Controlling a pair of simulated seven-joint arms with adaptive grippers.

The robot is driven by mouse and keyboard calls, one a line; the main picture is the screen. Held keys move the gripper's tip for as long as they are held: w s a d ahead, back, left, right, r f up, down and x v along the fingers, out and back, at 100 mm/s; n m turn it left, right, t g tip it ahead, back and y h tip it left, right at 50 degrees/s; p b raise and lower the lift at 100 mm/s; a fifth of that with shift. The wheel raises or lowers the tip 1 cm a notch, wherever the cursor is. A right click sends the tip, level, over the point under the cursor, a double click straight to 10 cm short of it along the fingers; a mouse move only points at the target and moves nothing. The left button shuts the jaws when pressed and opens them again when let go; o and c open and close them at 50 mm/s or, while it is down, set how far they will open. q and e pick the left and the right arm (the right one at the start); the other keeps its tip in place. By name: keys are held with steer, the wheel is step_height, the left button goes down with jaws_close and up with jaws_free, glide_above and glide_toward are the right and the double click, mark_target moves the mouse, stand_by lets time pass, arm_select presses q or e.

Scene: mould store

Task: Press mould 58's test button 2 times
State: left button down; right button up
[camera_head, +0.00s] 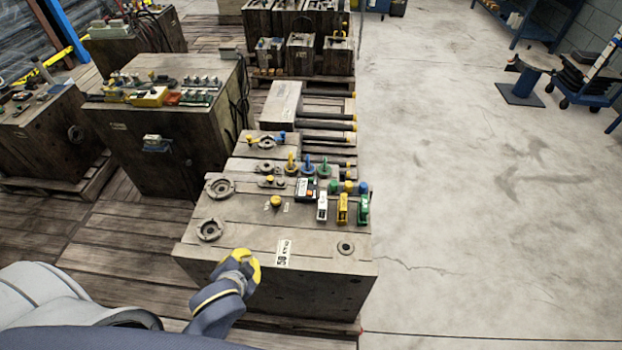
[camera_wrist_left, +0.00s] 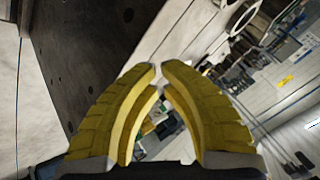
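A mould block (camera_head: 250,236) stands in the middle of the head view, with a white label (camera_head: 284,253) on its front top edge; the digits look like 58 but are small. A black box with an orange-red part (camera_head: 308,189) sits on its top, and a yellow round knob (camera_head: 276,202) is left of it. I cannot tell which is the test button. My left gripper (camera_head: 254,268) is in front of the block's front face, near the label. Its yellow fingers (camera_wrist_left: 159,70) come nearly together at the tips in the left wrist view, with nothing between them. My right gripper is not in view.
White, yellow and green connectors (camera_head: 342,208) stand on the block's right side, with several coloured valves behind. Other moulds (camera_head: 175,125) stand left and behind on wooden pallets.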

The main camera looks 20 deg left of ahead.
arm_select(q)
steer(key=w+d+r+n+t+h, duration=0.2)
steer(key=w+d+r+t+h, duration=0.3)
steer(key=w, duration=0.4)
steer(key=w+d+r+n+t+h, duration=0.2)
steer(key=w+d+r+t, duration=0.1)
steer(key=w+d+r, duration=0.45)
steer(key=w+a+r+n+t+y, duration=0.3)
steer(key=w+a+r+n+y, duration=0.3)
steer(key=n, duration=0.4)
steer(key=w+a+r+n+t+y, duration=0.3)
steer(key=w+a+r+n+y, duration=0.15)
steer(key=r+n+y, duration=0.4)
steer(key=w+a+f+n+g+y, duration=0.4)
steer(key=w+a+f+n+g, duration=0.35)
steer(key=n+g, duration=0.75)
steer(key=w+d+f+n+g+h, duration=0.2)
steer(key=d+f+n+h, duration=0.4)
steer(key=d+f+h, duration=0.2)
steer(key=shift+d+f+g, duration=0.3)
steer(key=shift+d+f, duration=0.9)
steer(key=shift+d, duration=0.85)
